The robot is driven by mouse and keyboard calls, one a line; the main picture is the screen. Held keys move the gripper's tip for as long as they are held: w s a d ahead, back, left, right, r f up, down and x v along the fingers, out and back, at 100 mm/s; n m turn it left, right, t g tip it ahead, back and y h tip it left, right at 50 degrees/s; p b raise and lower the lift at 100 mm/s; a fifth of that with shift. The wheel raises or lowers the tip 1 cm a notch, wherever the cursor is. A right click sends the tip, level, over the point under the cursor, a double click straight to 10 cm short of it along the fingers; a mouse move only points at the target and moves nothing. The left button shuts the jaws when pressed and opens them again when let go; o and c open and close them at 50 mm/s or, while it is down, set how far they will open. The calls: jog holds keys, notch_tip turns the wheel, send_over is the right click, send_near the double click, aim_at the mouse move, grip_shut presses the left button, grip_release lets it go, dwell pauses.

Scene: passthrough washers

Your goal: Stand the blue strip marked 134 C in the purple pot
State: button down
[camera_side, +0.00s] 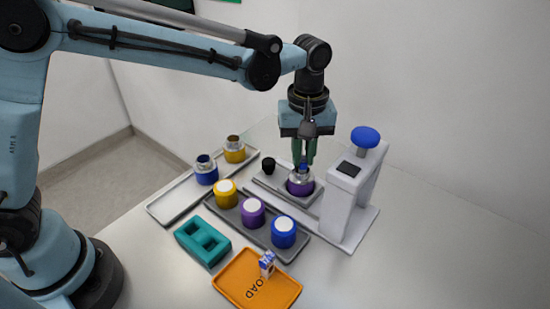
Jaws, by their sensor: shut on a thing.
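My gripper (304,164) points straight down, its green fingers shut on a small blue piece (303,168), probably the blue strip; no marking on it is readable. The piece is right at the mouth of the purple pot (299,188), which has a metallic neck and stands on a grey plate. I cannot tell how far the piece reaches into the pot, as the fingers and rim hide its lower end. Another purple pot (252,212), with a white lid, stands in the dark tray between a yellow pot and a blue pot.
A white press-like device (347,200) with a blue knob stands close right of my gripper. A black cap (268,165) lies left of the pot. An orange tray (278,297) holds a small blue-and-white item (267,263). A teal block (203,243) and a pale tray (170,203) are further left.

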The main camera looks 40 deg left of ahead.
jog(key=c, duration=0.6)
grip_release()
jog(key=shift+r, duration=4)
